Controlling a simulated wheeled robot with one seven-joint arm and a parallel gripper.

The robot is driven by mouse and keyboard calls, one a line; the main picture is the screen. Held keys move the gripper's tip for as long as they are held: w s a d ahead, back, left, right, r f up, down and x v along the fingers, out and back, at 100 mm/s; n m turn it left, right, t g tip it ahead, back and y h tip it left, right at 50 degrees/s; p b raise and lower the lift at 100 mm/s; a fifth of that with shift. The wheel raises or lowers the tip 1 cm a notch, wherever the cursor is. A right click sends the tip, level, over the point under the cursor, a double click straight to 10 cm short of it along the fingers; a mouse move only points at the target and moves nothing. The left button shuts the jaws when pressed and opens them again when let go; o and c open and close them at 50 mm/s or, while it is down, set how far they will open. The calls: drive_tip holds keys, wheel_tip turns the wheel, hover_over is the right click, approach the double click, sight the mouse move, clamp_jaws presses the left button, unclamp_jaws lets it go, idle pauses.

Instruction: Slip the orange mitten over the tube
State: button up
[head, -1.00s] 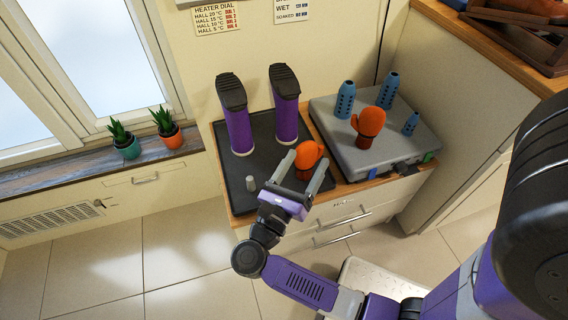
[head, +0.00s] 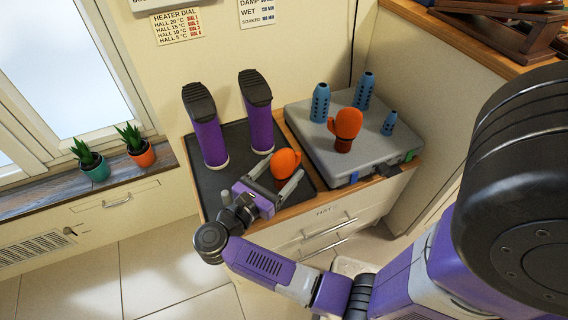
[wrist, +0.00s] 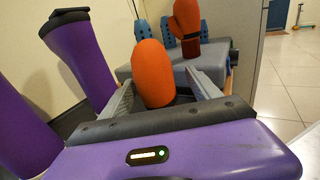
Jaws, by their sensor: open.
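An orange mitten (head: 286,163) with a dark cuff stands on the black tray (head: 246,135). My gripper (head: 277,173) is open, with its fingers on either side of this mitten; contact cannot be told. In the wrist view the mitten (wrist: 153,73) rises between the fingers (wrist: 170,95), its lower part hidden. A second orange mitten (head: 347,124) stands upright on the grey box (head: 365,155); what is under it is hidden. Bare blue perforated tubes stand on the box: two tall ones (head: 320,103) (head: 365,90) at the back and a short one (head: 389,123) at the right.
Two purple boots (head: 208,138) (head: 259,125) stand upside down on the tray behind the near mitten. A small grey peg (head: 226,198) is on the tray's left front. Potted plants (head: 93,165) sit on the sill. A wooden counter (head: 450,38) is at the right.

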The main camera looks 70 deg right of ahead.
drive_tip(key=x, duration=0.5)
drive_tip(key=shift+w+f, duration=0.15)
drive_tip(key=shift+w, duration=0.05)
drive_tip(key=shift+c, duration=0.4)
drive_tip(key=c, duration=1.4)
